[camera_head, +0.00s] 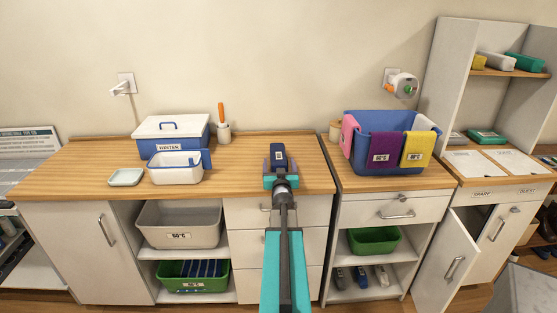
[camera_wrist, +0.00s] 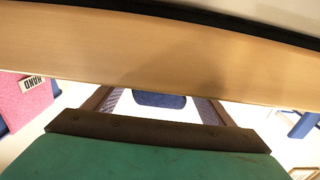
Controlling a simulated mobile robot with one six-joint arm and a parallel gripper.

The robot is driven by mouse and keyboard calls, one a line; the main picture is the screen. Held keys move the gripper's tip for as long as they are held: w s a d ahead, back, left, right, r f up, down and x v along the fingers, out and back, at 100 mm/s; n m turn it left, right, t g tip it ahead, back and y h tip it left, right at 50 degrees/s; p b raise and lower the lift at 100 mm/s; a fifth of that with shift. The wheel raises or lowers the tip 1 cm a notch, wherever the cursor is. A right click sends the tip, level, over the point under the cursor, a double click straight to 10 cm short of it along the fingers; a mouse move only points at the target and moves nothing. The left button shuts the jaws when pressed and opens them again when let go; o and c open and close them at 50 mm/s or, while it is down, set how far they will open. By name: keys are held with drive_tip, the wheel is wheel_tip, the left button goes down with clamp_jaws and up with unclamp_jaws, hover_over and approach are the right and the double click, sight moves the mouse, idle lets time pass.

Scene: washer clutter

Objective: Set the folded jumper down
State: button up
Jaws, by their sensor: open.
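A folded dark blue jumper (camera_head: 278,152) with a small pale label is at the end of my arm, over the middle of the wooden worktop (camera_head: 310,178). My gripper (camera_head: 279,166) is open, with its fingers on either side of the jumper.
Left stand the WINTER box (camera_head: 170,133), a white-blue bin (camera_head: 176,175), a pale dish (camera_head: 126,177) and a brush holder (camera_head: 224,133). Right is a blue basket (camera_head: 372,122) hung with pink, purple and yellow cloths. A lower cabinet door (camera_head: 445,262) stands open. Worktop beside the jumper is clear.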

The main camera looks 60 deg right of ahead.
drive_tip(key=shift+p+x, duration=0.45)
drive_tip(key=shift+x, duration=1.3)
drive_tip(key=shift+f, duration=0.15)
drive_tip(key=c, duration=1.5)
drive_tip(key=shift+r, duration=0.25)
